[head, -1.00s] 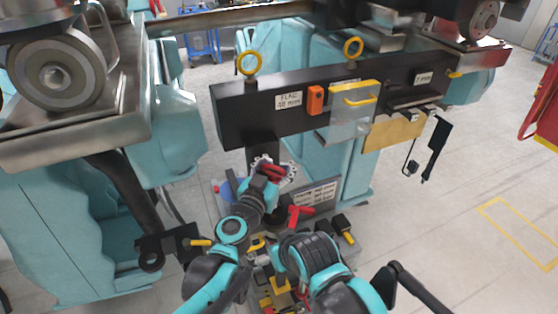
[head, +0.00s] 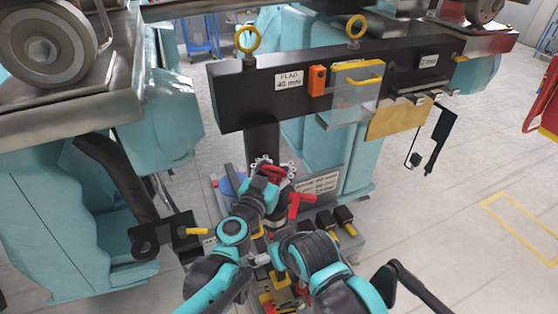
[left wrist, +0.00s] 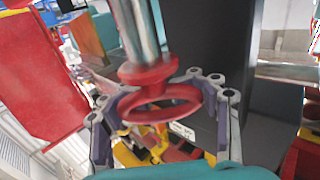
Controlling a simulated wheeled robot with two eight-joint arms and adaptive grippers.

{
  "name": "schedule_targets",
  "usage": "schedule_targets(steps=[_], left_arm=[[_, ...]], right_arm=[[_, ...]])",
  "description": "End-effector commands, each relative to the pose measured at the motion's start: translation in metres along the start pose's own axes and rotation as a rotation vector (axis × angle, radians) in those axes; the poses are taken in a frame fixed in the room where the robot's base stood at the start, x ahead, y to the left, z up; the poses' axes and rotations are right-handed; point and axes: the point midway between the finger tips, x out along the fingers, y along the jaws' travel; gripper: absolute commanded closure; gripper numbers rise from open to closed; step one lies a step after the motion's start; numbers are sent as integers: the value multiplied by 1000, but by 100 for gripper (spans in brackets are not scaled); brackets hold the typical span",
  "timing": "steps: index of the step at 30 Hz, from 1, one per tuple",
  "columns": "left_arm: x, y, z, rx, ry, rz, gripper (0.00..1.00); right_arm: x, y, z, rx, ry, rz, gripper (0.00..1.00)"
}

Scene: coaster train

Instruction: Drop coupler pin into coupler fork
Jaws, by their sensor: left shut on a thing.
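My left gripper (head: 270,168) is shut on the coupler pin by its red ring handle (head: 272,176), in front of the black post under the beam. In the left wrist view the fingers (left wrist: 160,97) stand either side of the red ring (left wrist: 165,105). The pin's steel shaft (left wrist: 136,28) runs from the red collar out of the top of that picture. A black lug with a round hole (head: 146,247) at the lower left looks like part of the coupler fork; I cannot be sure. My right arm (head: 310,255) is at the bottom centre; its fingers cannot be made out.
A black beam (head: 240,92) with two yellow rings crosses above my left gripper. Large teal bodies (head: 50,235) stand at the left. A grey tray with black and yellow parts (head: 345,248) lies low beside my right arm.

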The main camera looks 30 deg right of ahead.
Motion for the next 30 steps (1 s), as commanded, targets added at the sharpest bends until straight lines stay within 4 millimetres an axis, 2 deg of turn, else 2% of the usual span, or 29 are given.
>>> schedule_targets(steps=[30], left_arm=[[0,0,66,0,0,0,100]], right_arm=[[47,0,33,0,0,0,0]])
